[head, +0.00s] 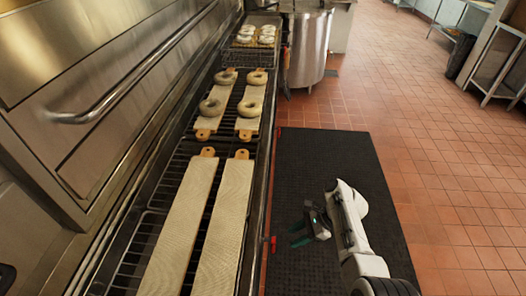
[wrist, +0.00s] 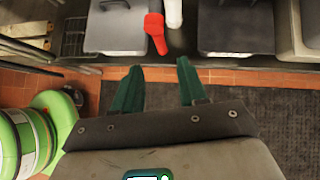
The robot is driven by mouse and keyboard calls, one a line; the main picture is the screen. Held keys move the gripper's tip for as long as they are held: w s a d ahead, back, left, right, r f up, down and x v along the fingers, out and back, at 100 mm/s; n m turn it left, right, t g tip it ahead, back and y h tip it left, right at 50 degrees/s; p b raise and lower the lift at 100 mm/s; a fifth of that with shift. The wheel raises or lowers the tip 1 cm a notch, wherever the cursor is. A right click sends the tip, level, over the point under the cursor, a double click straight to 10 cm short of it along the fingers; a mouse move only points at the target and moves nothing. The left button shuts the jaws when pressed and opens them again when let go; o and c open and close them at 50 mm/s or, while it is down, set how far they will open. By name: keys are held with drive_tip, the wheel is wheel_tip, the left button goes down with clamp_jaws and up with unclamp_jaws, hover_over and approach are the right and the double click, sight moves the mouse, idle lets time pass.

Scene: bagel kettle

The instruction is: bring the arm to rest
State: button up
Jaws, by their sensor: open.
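My gripper (head: 300,234) is to the right of the oven rack in the head view, above the black floor mat (head: 325,160). It is clear of the rack and the boards. In the wrist view its two green fingers (wrist: 158,88) stand apart with nothing between them. My white arm reaches up to it from the lower right of the head view.
Two long empty boards (head: 185,225) lie on the rack (head: 150,215). Beyond them, two shorter boards carry bagels (head: 249,107), and a tray of pale bagels (head: 266,35) sits farther back. A steel kettle (head: 307,45) stands at the back. The tiled floor (head: 450,150) at right is open.

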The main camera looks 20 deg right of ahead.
drive_tip(key=s+d+f+n+g+h, duration=0.1)
drive_tip(key=s+d+n+h, duration=0.15)
drive_tip(key=s+n, duration=0.4)
drive_tip(key=s+d+n+h, duration=0.1)
drive_tip(key=s+n+h, duration=0.25)
drive_tip(key=s, duration=0.55)
drive_tip(key=s+a+r+n+h, duration=0.1)
drive_tip(key=s+r+n+h, duration=0.2)
drive_tip(key=s+r+n, duration=0.6)
drive_tip(key=s+r, duration=0.2)
drive_tip(key=s, duration=0.3)
drive_tip(key=shift+s+r+n, duration=0.35)
drive_tip(key=shift+s+n, duration=0.05)
